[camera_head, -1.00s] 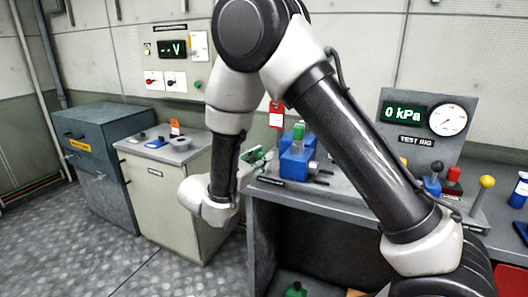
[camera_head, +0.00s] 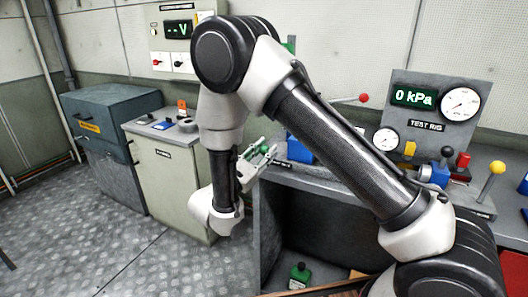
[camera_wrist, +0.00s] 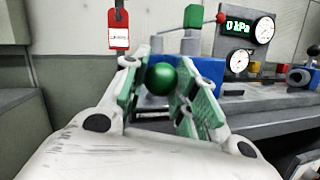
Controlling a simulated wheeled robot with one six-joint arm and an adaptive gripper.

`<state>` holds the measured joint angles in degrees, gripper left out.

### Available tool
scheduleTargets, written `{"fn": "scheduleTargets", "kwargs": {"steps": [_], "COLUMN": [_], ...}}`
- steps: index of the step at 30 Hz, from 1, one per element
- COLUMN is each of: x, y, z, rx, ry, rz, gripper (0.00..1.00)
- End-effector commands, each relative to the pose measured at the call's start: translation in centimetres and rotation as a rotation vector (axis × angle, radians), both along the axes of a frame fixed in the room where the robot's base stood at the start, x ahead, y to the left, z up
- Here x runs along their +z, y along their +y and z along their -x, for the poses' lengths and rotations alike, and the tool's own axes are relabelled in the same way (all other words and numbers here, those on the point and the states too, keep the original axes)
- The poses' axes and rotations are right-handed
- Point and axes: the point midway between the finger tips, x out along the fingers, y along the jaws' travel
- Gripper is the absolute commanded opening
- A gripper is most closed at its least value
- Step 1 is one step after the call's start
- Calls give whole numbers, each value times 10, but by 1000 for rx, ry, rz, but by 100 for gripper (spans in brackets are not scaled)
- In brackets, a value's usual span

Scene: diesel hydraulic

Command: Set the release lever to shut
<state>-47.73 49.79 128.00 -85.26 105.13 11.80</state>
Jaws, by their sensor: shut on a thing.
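My gripper (camera_wrist: 165,82) is shut on a green ball knob (camera_wrist: 161,78), held between its two green-padded fingers. The knob looks like a lever's end, but its stem is hidden, so I cannot tell its setting. Right behind it is a blue block (camera_wrist: 208,69) with a grey post and a green cap (camera_wrist: 193,17). A thin rod with a red ball (camera_wrist: 221,18) runs right from the cap. In the head view my gripper (camera_head: 258,160) is at the left front corner of the test bench; the blue block (camera_head: 300,149) is partly behind my arm.
The test rig panel (camera_head: 441,108) reads 0 kPa, with a gauge beside the readout. Several knobbed levers, including a yellow one (camera_head: 497,168), stand on the bench at right. A red tag (camera_wrist: 119,30) hangs at left. A grey-green cabinet (camera_head: 168,185) stands left; floor in front is open.

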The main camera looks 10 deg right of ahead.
Motion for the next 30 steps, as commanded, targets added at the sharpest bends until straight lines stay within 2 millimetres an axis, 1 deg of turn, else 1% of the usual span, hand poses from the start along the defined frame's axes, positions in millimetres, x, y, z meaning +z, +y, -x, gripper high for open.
{"fn": "scheduleTargets", "kwargs": {"steps": [3,4,7,8,16,20,23,30], "x": [0,0,0,0,0,-2,-6,-21], "y": [-2,-2,-2,-2,-1,6,18,57], "z": [0,0,0,0,0,5,15,51], "rx": [-6,-6,-5,-4,-2,1,3,2], "ry": [1,1,1,1,0,1,1,0], "rz": [-1,-1,0,-1,-1,0,0,-1], "gripper": [0,30,48,51,51,51,51,51]}}
